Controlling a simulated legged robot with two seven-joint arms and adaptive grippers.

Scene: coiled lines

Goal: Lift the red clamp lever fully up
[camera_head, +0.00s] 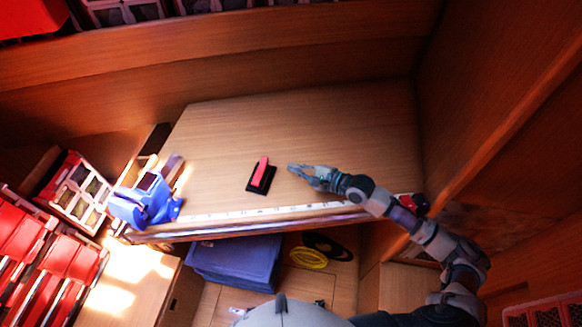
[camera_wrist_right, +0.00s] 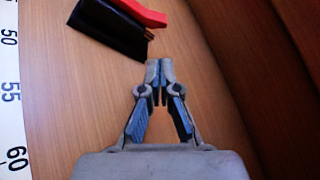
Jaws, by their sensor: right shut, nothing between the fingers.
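The red clamp lever (camera_head: 260,171) lies along its black base (camera_head: 266,186) on the wooden worktop (camera_head: 330,130). In the right wrist view the red lever (camera_wrist_right: 143,13) and black base (camera_wrist_right: 108,28) show at the upper left, the lever's tip passing beyond the base. My right gripper (camera_head: 291,168) is to the right of the clamp in the head view, apart from it. In the wrist view the right gripper (camera_wrist_right: 160,66) has its fingertips together with nothing between them, short of the clamp. My left gripper is not in view.
A blue vise (camera_head: 145,201) stands at the worktop's left end. A white measuring strip (camera_head: 250,213) runs along the front edge. A blue bin (camera_head: 238,262) and a yellow coil (camera_head: 309,258) sit below. The worktop behind the clamp is clear.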

